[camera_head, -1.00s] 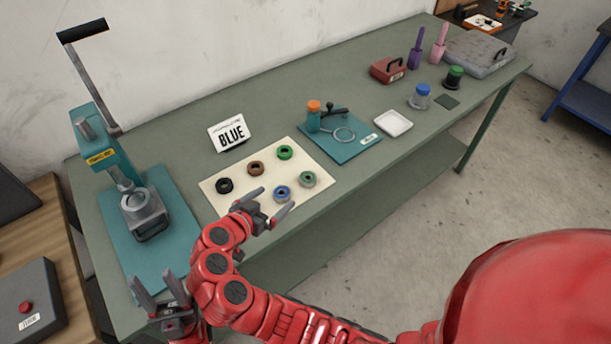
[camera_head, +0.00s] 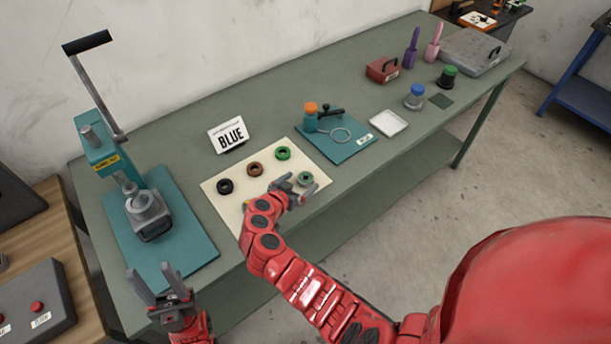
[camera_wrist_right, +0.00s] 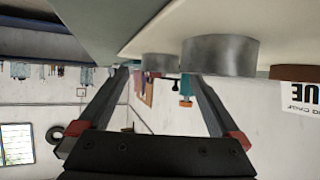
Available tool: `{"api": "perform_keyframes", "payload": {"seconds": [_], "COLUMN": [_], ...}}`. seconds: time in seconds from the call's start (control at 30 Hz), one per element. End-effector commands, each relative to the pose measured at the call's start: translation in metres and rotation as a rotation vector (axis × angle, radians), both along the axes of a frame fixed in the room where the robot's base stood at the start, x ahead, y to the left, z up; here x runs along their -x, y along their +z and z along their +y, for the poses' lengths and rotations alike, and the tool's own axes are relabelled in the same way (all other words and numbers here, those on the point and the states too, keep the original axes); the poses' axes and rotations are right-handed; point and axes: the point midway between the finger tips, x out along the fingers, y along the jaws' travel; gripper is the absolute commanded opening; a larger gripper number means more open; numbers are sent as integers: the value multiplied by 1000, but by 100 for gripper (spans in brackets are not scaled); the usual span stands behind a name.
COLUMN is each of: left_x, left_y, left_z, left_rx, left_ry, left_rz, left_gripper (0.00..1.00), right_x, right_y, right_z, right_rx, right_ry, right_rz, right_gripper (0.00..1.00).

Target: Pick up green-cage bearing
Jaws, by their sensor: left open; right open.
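A grey-rimmed bearing with a greenish inside (camera_head: 305,179) lies flat at the right part of the cream mat (camera_head: 316,203). A fully green ring (camera_head: 283,153) lies behind it. My right gripper (camera_head: 298,187) is open and empty beside the grey-rimmed bearing, overlapping it in the head view. In the right wrist view, the open fingers (camera_wrist_right: 165,100) have nothing between them. Two grey rims show there, one left (camera_wrist_right: 158,66) and one right (camera_wrist_right: 220,55); I cannot tell which is green inside. My left gripper (camera_head: 153,270) is open and empty at the table's front left.
Brown (camera_head: 255,169) and black (camera_head: 225,186) rings lie on the mat. A BLUE sign (camera_head: 229,135) stands behind. A press (camera_head: 148,212) is on the left; a teal mat (camera_head: 352,149) with a bottle and a white tray (camera_head: 388,123) are on the right.

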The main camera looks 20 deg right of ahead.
Motion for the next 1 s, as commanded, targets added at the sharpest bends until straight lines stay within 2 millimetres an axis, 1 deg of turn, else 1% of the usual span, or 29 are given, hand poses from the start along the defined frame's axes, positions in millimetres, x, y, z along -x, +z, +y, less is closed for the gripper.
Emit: {"api": "perform_keyframes", "payload": {"seconds": [0.03,0.2,0.5,0.57,0.6,0.77,0.9,0.97,1.0], "left_x": [0,0,0,0,0,0,0,0,0], "left_y": [6,8,8,8,8,8,8,8,8], "left_z": [0,0,0,0,0,0,0,0,0], "left_rx": [0,0,0,0,0,0,0,0,0], "left_ry": [0,0,0,0,0,0,0,0,0], "left_rz": [0,0,0,0,0,0,0,0,0], "left_gripper": [50,50,50,50,50,50,50,50,50], "right_x": [-3,-12,-14,-14,-14,-14,-14,-14,-14], "right_y": [0,-8,-10,-10,-10,-10,-10,-10,-10], "right_z": [-5,-15,-16,-16,-16,-16,-16,-16,-16], "right_rx": [1,1,0,0,0,0,0,0,0], "right_ry": [-1,-2,0,0,0,0,0,0,0], "right_rz": [1,0,-2,-2,-2,-2,-2,-2,-2], "right_gripper": [99,99,99,88,81,52,27,16,9]}}
